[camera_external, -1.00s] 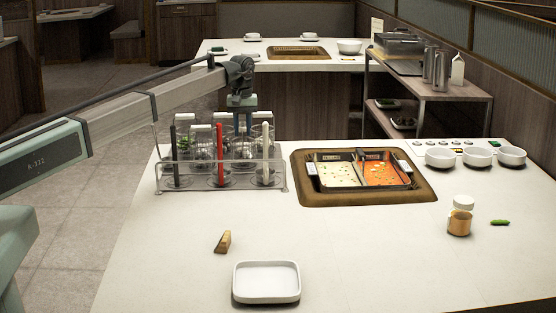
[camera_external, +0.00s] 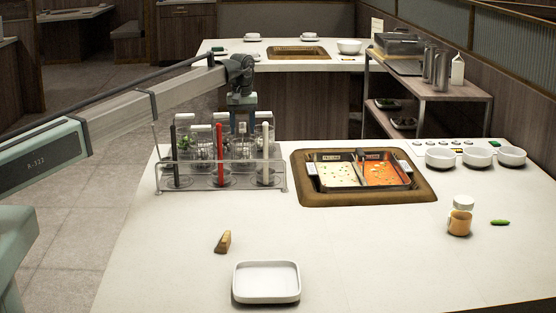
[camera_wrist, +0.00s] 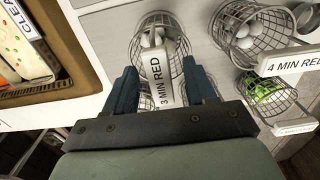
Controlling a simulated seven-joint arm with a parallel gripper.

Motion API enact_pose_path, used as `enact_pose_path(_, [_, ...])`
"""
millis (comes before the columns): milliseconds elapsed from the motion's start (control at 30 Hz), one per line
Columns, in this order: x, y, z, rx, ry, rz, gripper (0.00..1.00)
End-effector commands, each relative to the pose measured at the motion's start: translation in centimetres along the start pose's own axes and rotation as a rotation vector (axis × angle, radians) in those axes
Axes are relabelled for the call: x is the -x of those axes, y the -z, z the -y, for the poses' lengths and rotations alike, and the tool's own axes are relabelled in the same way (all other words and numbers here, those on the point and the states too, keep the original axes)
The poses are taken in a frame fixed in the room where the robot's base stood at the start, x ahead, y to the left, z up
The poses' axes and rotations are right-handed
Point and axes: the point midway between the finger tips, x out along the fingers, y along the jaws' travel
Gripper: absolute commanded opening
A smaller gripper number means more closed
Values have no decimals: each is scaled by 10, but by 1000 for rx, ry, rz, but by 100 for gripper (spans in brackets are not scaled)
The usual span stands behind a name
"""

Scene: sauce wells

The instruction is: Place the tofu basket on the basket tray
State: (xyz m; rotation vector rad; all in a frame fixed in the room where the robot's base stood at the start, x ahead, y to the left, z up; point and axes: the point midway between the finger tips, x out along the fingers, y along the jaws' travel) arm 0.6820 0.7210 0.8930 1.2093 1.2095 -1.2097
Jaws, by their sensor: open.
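My gripper (camera_external: 241,128) is above the clear rack (camera_external: 225,186) of wire baskets. In the wrist view my gripper (camera_wrist: 160,80) is open, its blue fingers either side of the white handle label "3 MIN RED" (camera_wrist: 157,88). Below that label is a wire basket (camera_wrist: 147,42) with pale round pieces. Another basket with pale pieces (camera_wrist: 235,35) has a "4 MIN RED" label, and a third holds something green (camera_wrist: 268,92). I cannot tell for sure which contents are tofu. A white square tray (camera_external: 266,283) lies empty at the front.
A divided hot pot (camera_external: 362,174), pale broth left and red right, is sunk in the table right of the rack. Black, red and white upright handles stand along the rack's front. A small wooden wedge (camera_external: 223,242), a jar (camera_external: 460,217) and bowls (camera_external: 477,156) stand apart. The front table is mostly clear.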

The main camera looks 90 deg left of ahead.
Motion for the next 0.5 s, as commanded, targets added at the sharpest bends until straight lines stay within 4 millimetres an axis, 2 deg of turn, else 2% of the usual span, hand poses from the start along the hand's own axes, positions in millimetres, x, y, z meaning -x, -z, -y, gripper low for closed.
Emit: enact_pose_path(500, [89, 1, -1, 0, -1, -2, 55])
